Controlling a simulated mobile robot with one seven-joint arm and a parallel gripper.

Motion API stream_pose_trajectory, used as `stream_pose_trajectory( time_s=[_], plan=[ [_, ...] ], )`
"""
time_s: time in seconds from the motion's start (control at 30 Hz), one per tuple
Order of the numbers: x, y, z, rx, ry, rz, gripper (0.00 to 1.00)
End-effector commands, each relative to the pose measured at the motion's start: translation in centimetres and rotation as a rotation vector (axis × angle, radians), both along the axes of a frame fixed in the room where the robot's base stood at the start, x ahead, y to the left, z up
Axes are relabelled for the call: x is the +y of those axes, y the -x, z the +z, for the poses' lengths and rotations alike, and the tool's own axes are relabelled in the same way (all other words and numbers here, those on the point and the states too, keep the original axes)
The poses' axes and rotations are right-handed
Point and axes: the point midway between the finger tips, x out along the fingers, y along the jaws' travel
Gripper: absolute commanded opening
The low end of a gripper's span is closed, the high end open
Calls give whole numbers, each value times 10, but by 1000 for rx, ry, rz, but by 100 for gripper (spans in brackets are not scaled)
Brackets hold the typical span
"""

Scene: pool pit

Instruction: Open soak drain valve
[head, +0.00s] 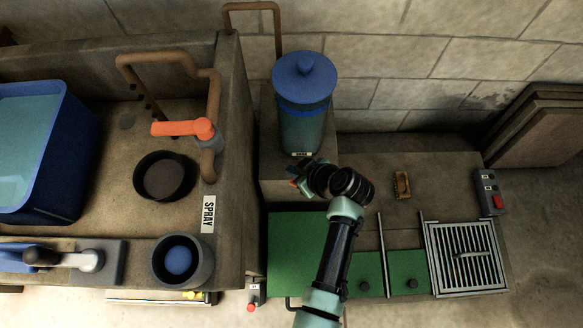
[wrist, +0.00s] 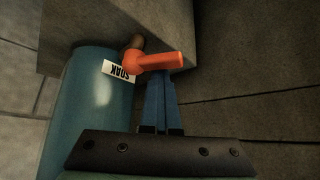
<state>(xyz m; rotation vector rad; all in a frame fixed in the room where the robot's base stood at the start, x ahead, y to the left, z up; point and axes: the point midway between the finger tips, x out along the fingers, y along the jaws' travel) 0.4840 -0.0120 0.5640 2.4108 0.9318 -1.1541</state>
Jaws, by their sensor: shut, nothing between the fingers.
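The orange soak drain valve lever (wrist: 160,61) sits on a short brown pipe stub (wrist: 135,42) in the wrist view. Beside it is the white SOAK label (wrist: 121,72) on the teal soak tank (wrist: 98,100). In the head view, the soak tank (head: 303,128) has a blue lid, and only a bit of orange shows low by my gripper. My gripper (wrist: 161,78) is shut and empty, its blue fingers pointing at the lever. The fingertips meet the lever's edge in the picture; I cannot tell whether they touch. In the head view my gripper (head: 298,184) is below the tank's front, partly hidden by my wrist.
Another orange lever (head: 181,128) is on the spray pipe at left, above the SPRAY label (head: 208,214). A brush (head: 402,185), a control box (head: 490,192) and a floor grate (head: 467,257) lie to the right.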

Motion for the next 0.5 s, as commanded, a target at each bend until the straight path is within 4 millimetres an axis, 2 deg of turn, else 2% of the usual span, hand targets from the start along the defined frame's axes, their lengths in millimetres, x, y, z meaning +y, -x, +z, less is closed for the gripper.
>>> stream_pose_trajectory(
  time_s=[0.03, 0.2, 0.5],
  plan=[
    [-5, 1, -6, 4, 3, 38, 0],
    [-8, 4, -4, 5, 3, 174, 0],
    [-7, 6, -3, 6, 6, 166, 0]
  ],
)
